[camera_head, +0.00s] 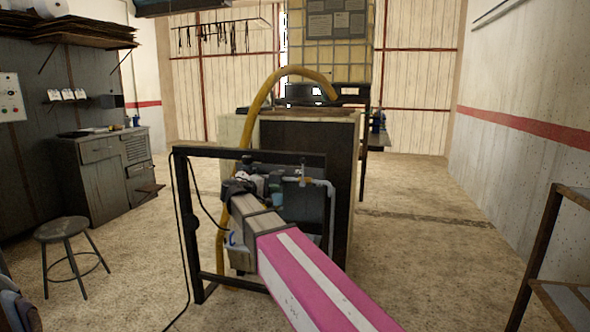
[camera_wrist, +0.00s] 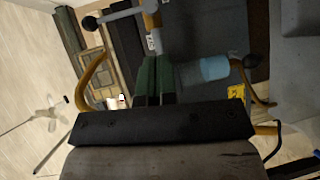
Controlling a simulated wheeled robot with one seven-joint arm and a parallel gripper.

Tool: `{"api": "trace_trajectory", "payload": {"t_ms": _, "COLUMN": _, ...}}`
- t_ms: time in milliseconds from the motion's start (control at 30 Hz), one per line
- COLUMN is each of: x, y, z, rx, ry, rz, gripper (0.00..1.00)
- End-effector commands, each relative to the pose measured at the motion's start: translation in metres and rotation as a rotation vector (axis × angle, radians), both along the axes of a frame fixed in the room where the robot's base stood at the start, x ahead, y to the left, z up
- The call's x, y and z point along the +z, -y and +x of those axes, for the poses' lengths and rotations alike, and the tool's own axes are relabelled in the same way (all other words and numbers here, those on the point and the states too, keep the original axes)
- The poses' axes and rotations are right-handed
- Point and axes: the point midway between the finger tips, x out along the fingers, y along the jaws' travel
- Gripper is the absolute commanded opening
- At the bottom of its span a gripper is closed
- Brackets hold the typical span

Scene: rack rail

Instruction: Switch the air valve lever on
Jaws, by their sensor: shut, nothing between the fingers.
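In the wrist view, a grey bar with a dark ball knob (camera_wrist: 90,22), which looks like the valve lever, lies at the top left beside a pipe with a white label (camera_wrist: 152,42). My gripper (camera_wrist: 155,64) is shut and empty, its green fingers pointing toward the pipe. The knob is up and left of the fingertips; I cannot tell whether they touch anything. In the head view, my gripper (camera_head: 242,184) is at the valve fittings inside a black frame (camera_head: 181,200), and my wrist hides part of them. The lever cannot be made out clearly there.
A grey pipe (camera_head: 331,205) runs down the frame's right side. A yellow hose (camera_head: 262,92) arches over a cabinet (camera_head: 345,185) behind. A blue bowl-like cylinder (camera_wrist: 214,68) is right of the fingers.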

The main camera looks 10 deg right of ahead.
Motion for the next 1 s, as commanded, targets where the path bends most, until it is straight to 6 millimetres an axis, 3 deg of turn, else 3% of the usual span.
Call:
{"api": "trace_trajectory", "payload": {"t_ms": 100, "x": 0.037, "y": -0.021, "z": 0.006, "rx": 0.008, "ry": 0.051, "rz": -0.080, "gripper": 0.00}}
{"api": "trace_trajectory", "payload": {"t_ms": 267, "x": 0.059, "y": -0.032, "z": 0.007, "rx": 0.009, "ry": 0.085, "rz": -0.132, "gripper": 0.00}}
{"api": "trace_trajectory", "payload": {"t_ms": 733, "x": 0.062, "y": -0.030, "z": 0.009, "rx": 0.009, "ry": 0.089, "rz": -0.139, "gripper": 0.00}}
{"api": "trace_trajectory", "payload": {"t_ms": 1000, "x": 0.062, "y": 0.002, "z": 0.029, "rx": 0.008, "ry": 0.089, "rz": -0.139, "gripper": 0.00}}
